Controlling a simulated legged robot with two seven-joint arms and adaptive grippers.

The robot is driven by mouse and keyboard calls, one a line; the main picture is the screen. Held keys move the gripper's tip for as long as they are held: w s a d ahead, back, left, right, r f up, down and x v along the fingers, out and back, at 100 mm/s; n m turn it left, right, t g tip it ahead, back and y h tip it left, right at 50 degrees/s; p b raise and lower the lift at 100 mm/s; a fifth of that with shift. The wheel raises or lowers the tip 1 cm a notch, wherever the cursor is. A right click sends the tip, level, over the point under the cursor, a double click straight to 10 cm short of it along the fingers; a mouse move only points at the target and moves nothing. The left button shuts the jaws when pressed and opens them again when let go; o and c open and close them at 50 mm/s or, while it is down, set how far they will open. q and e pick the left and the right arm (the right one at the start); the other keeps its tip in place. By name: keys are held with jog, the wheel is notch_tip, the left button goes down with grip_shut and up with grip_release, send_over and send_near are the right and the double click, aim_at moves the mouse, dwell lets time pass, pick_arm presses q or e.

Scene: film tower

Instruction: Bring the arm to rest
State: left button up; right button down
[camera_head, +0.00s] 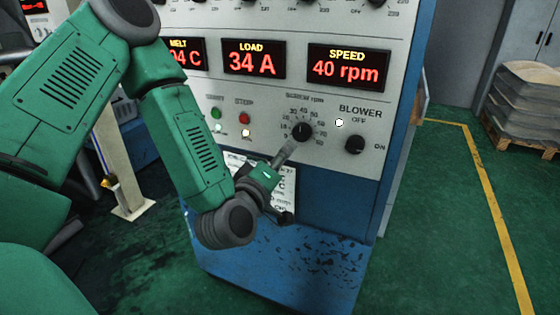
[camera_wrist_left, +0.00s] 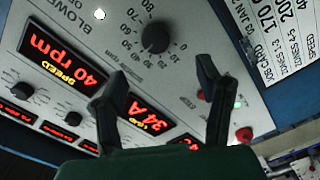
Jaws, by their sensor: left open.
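My left arm (camera_head: 190,130) comes in from the left and bends at a dark joint low in front of the control panel. My left gripper (camera_head: 287,153) points up at the panel, its tip just below and left of the black screw rpm knob (camera_head: 303,131). In the left wrist view the two dark fingers of the gripper (camera_wrist_left: 158,78) are spread apart with nothing between them. The knob (camera_wrist_left: 155,37) stands beyond the fingertips, apart from both fingers in that view. My right gripper does not show.
The panel has a black blower knob (camera_head: 355,145), a lit white lamp (camera_head: 339,123) and a speed display (camera_head: 347,67) reading 40 rpm. The load display (camera_head: 254,58) reads 34 A. A card (camera_head: 283,185) is partly behind my gripper. Stacked sacks (camera_head: 528,95) stand far right; the floor between is clear.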

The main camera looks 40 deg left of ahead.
pick_arm(q)
jog(key=shift+s, duration=0.25)
dwell(0.3)
jog(key=s+d+f+m+g+h, duration=0.2)
jog(key=s+d+f+m+g, duration=0.1)
jog(key=f, duration=0.4)
jog(key=s+d+f+m+g+h, duration=0.1)
jog(key=s+d+f+m+g, duration=0.2)
jog(key=f, duration=0.4)
jog(key=s+d+f+m+g+h, duration=0.2)
jog(key=s+f+m+g, duration=0.15)
jog(key=f, duration=0.35)
jog(key=s+f+m+g, duration=0.2)
jog(key=s+f, duration=0.3)
jog(key=s, duration=0.4)
jog(key=s+a+f+m+g+y, duration=0.1)
jog(key=s+f+m+g, duration=0.2)
jog(key=s, duration=0.6)
notch_tip(320, 180, down, 2)
jog(key=shift+a+f+m+g, duration=0.1)
jog(key=shift+a+m+g, duration=0.2)
jog(key=shift+g, duration=0.85)
jog(key=shift+d, duration=0.15)
